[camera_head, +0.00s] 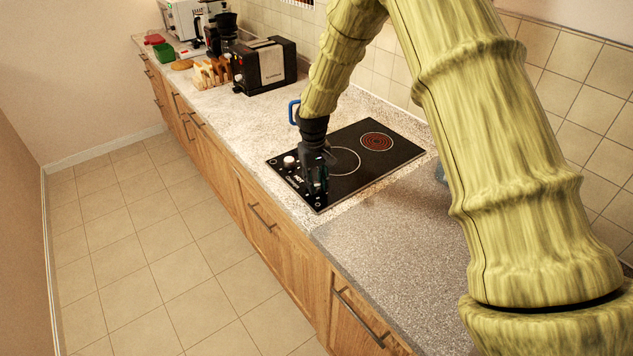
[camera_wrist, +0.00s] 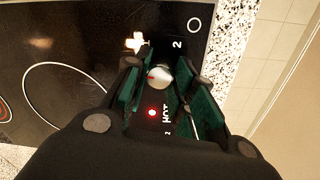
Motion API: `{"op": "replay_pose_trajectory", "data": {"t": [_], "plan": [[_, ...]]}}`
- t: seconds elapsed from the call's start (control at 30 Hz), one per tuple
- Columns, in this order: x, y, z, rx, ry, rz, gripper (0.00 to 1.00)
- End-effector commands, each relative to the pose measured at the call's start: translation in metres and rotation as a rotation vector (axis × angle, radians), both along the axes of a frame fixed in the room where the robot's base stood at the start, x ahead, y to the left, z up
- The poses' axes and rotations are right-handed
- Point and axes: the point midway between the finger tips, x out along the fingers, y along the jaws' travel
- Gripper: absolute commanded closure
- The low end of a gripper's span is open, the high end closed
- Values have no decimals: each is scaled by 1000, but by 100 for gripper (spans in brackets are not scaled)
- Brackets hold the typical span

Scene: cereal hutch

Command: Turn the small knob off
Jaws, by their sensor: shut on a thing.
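The black cooktop (camera_head: 345,188) is set into the counter. My gripper (camera_head: 318,186) points down at the control strip along its front edge. In the wrist view a small pale knob (camera_wrist: 159,77) with a red mark sits between the green-padded fingers of my gripper (camera_wrist: 164,80), which are shut on it. Another white knob (camera_head: 289,161) stands on the strip to the left of the gripper. A red light (camera_wrist: 152,113) is lit beside the HOT label. The small rear burner (camera_head: 376,141) shows red rings.
A black toaster (camera_head: 265,65) stands on the counter beyond the cooktop, with a wooden rack (camera_head: 211,73) beside it. Grey counter (camera_head: 390,245) in front of the cooktop is clear. The tiled wall (camera_head: 575,95) runs along the right.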

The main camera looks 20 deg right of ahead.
Motion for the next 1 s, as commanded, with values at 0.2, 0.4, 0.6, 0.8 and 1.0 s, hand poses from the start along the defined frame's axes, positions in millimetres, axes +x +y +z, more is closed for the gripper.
{"op": "replay_pose_trajectory", "data": {"t": [0.2,0.4,0.6,0.8,1.0], "plan": [[0,0,0,0,-1,58,98],[0,0,0,0,-1,76,98],[0,0,0,0,-1,77,98],[0,0,0,0,-1,76,58],[0,0,0,0,-1,76,51]]}}
